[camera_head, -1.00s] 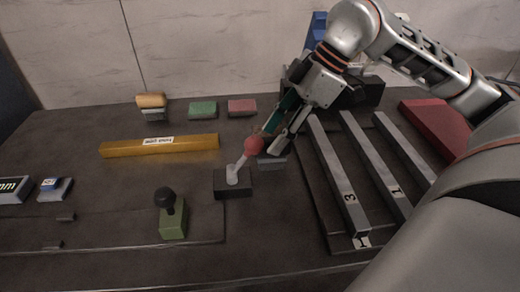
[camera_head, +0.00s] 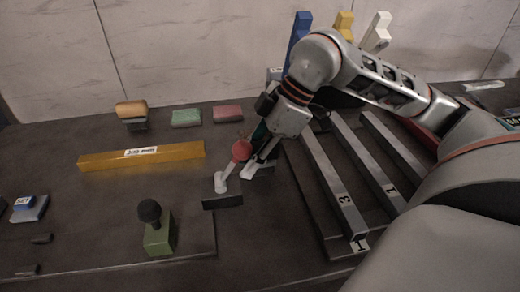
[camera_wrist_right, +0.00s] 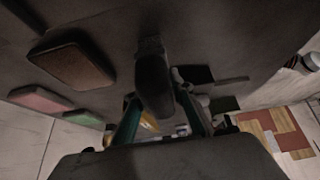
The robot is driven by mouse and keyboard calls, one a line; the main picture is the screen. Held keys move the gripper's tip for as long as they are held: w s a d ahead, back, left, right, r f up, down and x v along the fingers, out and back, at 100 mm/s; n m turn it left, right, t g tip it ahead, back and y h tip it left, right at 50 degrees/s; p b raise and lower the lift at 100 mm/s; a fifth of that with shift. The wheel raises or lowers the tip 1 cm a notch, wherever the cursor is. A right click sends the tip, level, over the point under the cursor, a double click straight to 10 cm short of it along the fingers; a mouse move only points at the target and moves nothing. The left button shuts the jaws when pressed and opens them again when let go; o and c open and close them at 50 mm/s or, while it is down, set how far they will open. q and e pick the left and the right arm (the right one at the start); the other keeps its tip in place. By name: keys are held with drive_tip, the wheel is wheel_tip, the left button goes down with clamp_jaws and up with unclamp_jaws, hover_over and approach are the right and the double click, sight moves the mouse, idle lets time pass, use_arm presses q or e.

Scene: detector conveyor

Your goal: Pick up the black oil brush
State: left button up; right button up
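A dark, rounded brush-like object (camera_wrist_right: 155,85), which looks like the black oil brush, stands between the fingers of my right gripper (camera_wrist_right: 160,105) in the right wrist view. The teal fingers lie on either side of it, spread apart; firm contact is not clear. In the head view my right gripper (camera_head: 257,160) points down to the table, just right of a red ball knob on a white stem (camera_head: 242,150). A small dark block (camera_head: 264,168) shows beside its fingertips; the rest is hidden. My left gripper is not in view.
A black-knobbed green block (camera_head: 159,240) stands at front left. A yellow bar (camera_head: 140,156), a tan brush (camera_head: 131,109), and green (camera_head: 186,118) and pink (camera_head: 228,114) blocks lie behind. A rack with numbered grey bars (camera_head: 335,185) is close on the right.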

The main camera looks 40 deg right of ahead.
clamp_jaws()
drive_tip(key=shift+r, duration=0.45)
wheel_tip(320, 180, up, 4)
drive_tip(key=p, duration=0.2)
drive_tip(key=shift+p, duration=0.35)
wheel_tip(320, 180, up, 7)
drive_tip(key=p, duration=0.4)
drive_tip(key=shift+f+p, duration=0.1)
drive_tip(key=shift+p, duration=0.3)
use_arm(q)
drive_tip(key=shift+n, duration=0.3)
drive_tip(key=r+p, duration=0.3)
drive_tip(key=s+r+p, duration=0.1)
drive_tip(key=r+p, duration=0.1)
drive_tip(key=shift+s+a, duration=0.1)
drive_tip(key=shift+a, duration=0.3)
use_arm(e)
wheel_tip(320, 180, up, 6)
drive_tip(key=shift+r, duration=0.2)
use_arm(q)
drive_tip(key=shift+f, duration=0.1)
